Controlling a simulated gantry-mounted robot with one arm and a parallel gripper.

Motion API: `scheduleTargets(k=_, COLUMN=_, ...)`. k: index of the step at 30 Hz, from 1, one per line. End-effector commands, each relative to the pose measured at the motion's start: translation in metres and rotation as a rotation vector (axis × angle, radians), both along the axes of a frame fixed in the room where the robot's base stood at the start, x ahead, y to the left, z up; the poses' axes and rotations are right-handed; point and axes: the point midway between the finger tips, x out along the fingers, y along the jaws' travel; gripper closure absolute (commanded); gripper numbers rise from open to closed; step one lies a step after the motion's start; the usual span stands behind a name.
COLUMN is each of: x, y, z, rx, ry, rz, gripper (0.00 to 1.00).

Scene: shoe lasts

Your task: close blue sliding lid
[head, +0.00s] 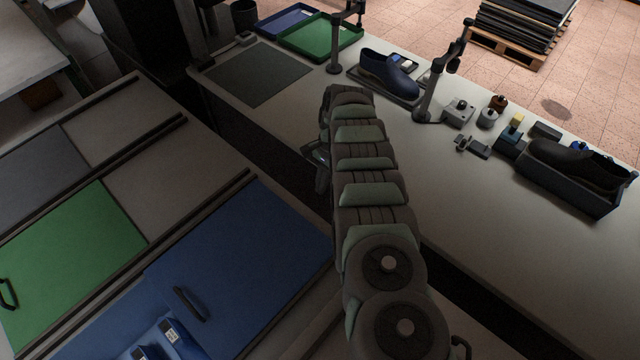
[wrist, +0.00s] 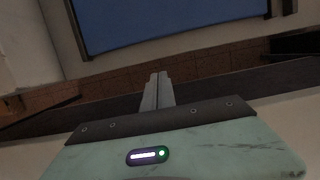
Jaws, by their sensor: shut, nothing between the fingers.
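The blue sliding lid (head: 250,260) lies flat in its rails on the grey cabinet top at the lower left of the head view. A dark handle (head: 190,303) is on it, near its left edge. To its left is another blue area with blue items in it, cut off by the frame. My gripper (wrist: 157,88) shows in the wrist view with its narrow fingers together and empty. It is apart from the lid; its fingertips are hidden in the head view. A blue panel (wrist: 165,22) shows beyond the fingers; I cannot tell if it is the lid.
A green lid (head: 75,262) with a handle and a grey lid (head: 40,165) lie in parallel rails. Across a dark gap, the workbench (head: 490,230) holds a blue shoe (head: 388,74), clamp stands, small tools and a dark bin (head: 565,185) with boots.

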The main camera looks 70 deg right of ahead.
Motion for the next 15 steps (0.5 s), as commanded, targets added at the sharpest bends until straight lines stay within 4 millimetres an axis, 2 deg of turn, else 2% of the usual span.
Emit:
scheduleTargets(k=1, x=-0.001, y=0.002, z=-0.013, rx=0.001, ry=0.001, rz=-0.001, gripper=1.00)
scheduleTargets(k=9, x=0.007, y=0.015, z=-0.074, rx=0.000, ry=-0.002, rz=0.000, gripper=1.00)
scheduleTargets(k=11, x=0.008, y=0.019, z=-0.059, rx=-0.001, ry=-0.002, rz=-0.001, gripper=1.00)
scheduleTargets(k=15, x=0.015, y=0.033, z=-0.058, rx=0.001, ry=-0.003, rz=-0.002, gripper=1.00)
